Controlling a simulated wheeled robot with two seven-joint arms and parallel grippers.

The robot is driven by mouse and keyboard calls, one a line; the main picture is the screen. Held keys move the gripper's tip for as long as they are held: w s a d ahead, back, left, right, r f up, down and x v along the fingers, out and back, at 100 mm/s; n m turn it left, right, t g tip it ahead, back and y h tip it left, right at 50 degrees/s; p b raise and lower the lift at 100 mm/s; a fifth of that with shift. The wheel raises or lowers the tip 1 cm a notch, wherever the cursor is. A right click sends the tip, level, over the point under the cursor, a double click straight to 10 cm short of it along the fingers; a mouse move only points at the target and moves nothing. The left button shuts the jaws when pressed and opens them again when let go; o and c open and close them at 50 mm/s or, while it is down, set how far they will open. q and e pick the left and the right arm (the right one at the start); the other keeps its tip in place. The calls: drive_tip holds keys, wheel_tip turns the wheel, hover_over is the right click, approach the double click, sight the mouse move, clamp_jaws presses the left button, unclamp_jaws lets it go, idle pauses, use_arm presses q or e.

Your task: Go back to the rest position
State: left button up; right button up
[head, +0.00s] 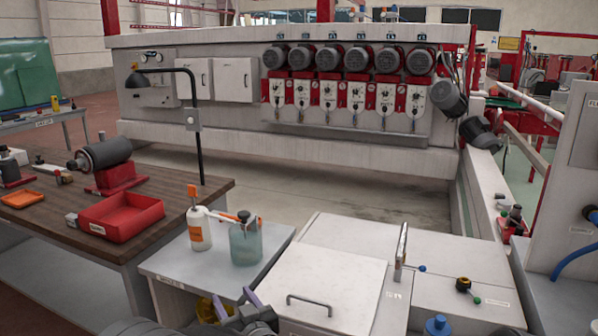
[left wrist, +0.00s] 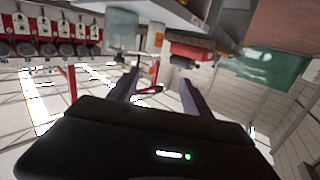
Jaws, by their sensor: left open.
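My left gripper (head: 240,303) shows at the bottom of the head view, in front of the small grey side table (head: 165,265) and left of the white lidded cabinet (head: 335,270). Its two fingers stand apart, with nothing between them. In the left wrist view the open fingers (left wrist: 160,85) point toward the bottles, and the picture is upside down. My right gripper is in neither view.
A white bottle (head: 199,228) and a translucent bottle (head: 245,243) stand on the side table. A wooden bench (head: 195,187) at left holds a red tray (head: 120,217) and a motor (head: 103,153). The edging machine (head: 230,120) stands behind. A blue-capped item (head: 437,326) is at the front.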

use_arm(q)
drive_tip(key=s+f+m+g+h, duration=0.2)
drive_tip(key=s+f+g+h, duration=0.3)
drive_tip(key=f, duration=0.9)
drive_tip(key=s+f+m+g+h, duration=0.1)
drive_tip(key=s+f+h, duration=0.1)
drive_tip(key=s+f, duration=0.9)
drive_tip(key=s+d+f+g+h, duration=0.1)
drive_tip(key=s+d+f+g, duration=0.1)
drive_tip(key=s+f, duration=0.2)
drive_tip(key=s+d+f+g+h, duration=0.2)
drive_tip(key=s+d+f+g, duration=0.1)
drive_tip(key=s, duration=0.7)
drive_tip(key=s+d+f+g+h, duration=0.2)
drive_tip(key=s+f+g, duration=0.1)
drive_tip(key=s, duration=0.4)
drive_tip(key=shift+s+d+f+m, duration=0.25)
drive_tip(key=shift+d+f+m, duration=0.05)
drive_tip(key=shift+f, duration=0.6)
drive_tip(key=shift+w, duration=0.1)
